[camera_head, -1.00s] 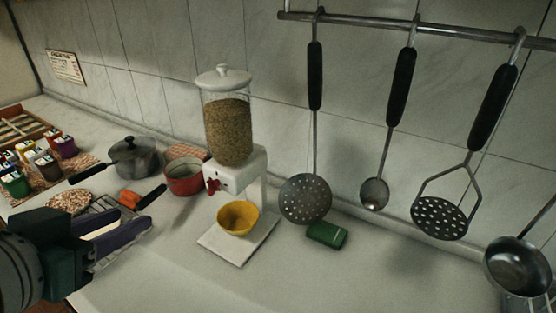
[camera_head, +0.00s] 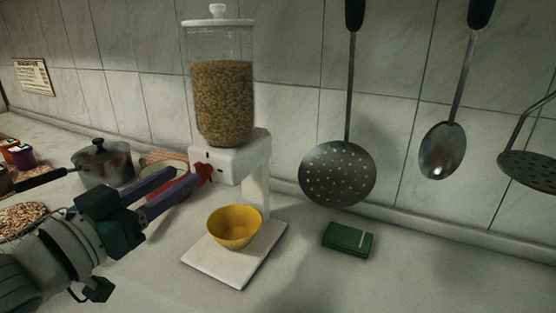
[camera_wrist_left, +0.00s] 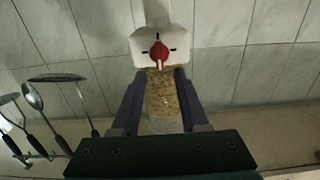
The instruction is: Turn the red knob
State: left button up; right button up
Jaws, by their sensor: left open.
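The red knob (camera_head: 205,172) is on the front of the white dispenser (camera_head: 234,154), below its clear grain-filled container (camera_head: 223,103). My left gripper (camera_head: 184,182) is open with its fingertips just left of the knob in the head view. In the left wrist view the red knob (camera_wrist_left: 159,52) shows just past the fingertips, about centred between the two fingers (camera_wrist_left: 163,77). I cannot tell whether a finger touches it. A yellow bowl (camera_head: 234,228) stands on the dispenser's white base (camera_head: 216,269). My right gripper is not in view.
A lidded grey pot (camera_head: 103,164) stands at left, and a red pot is partly hidden behind my left gripper. A green box (camera_head: 347,240) lies right of the base. A skimmer (camera_head: 337,174) and a spoon (camera_head: 442,150) hang at right. The front counter is clear.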

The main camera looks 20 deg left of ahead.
aim_at(194, 168)
pick_arm(q)
jog(key=shift+w+d, duration=0.15)
jog(key=shift+w, duration=1.8)
grip_shut()
